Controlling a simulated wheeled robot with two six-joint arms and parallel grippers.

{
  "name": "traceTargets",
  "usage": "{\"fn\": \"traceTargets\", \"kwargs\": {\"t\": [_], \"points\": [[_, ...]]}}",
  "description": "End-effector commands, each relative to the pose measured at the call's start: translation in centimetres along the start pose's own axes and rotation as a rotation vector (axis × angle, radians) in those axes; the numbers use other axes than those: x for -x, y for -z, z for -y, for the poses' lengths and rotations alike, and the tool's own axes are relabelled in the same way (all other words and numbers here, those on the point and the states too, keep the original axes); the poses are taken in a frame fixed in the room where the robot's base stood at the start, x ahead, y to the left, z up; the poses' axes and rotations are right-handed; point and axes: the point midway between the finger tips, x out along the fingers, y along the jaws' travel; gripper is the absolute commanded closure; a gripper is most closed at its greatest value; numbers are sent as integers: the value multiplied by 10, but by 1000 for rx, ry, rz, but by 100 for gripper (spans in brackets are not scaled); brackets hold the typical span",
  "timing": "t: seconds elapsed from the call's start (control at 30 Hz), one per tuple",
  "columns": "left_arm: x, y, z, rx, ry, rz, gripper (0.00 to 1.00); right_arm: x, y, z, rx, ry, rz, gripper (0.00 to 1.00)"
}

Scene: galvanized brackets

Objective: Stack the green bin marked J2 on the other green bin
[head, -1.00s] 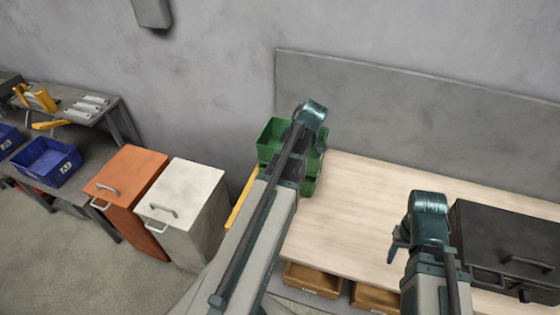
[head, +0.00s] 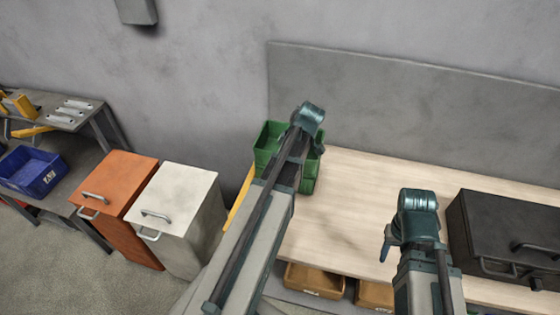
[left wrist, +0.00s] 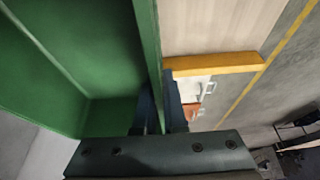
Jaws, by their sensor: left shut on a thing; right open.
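A green bin (head: 268,146) is at the far left end of the wooden bench, partly behind my left arm. More green (head: 310,182) shows lower on the arm's right side; I cannot tell whether it belongs to a second bin or how the two meet. No J2 mark is readable. In the left wrist view, my left gripper (left wrist: 163,108) is shut on the wall of a green bin (left wrist: 80,60), one finger on each side of it. My right gripper (head: 387,245) is open and empty above the bench, well to the right of the bins.
The wooden bench top (head: 345,205) is clear between the bins and a black toolbox (head: 510,235) at the right. A grey panel (head: 400,100) stands behind it. A white cabinet (head: 185,215) and an orange one (head: 118,195) stand left. A blue bin (head: 35,175) is on a shelf.

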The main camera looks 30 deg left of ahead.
Motion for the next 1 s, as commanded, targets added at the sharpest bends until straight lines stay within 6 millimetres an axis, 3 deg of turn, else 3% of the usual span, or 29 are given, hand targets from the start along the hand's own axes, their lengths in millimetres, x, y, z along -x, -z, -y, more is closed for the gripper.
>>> {"fn": "traceTargets", "kwargs": {"t": [0.17,0.2,0.33,0.77,1.0], "points": [[-5,-2,0,0,0,0,100,-6,0,1,0,0,0,50],[-4,-2,0,0,0,0,84,-4,0,0,0,0,0,50],[-4,-2,0,0,0,0,61,-4,0,0,0,0,0,50],[0,0,0,0,0,0,61,0,0,0,0,0,0,50],[20,5,0,-1,0,0,61,20,-1,-2,0,0,0,50]]}}
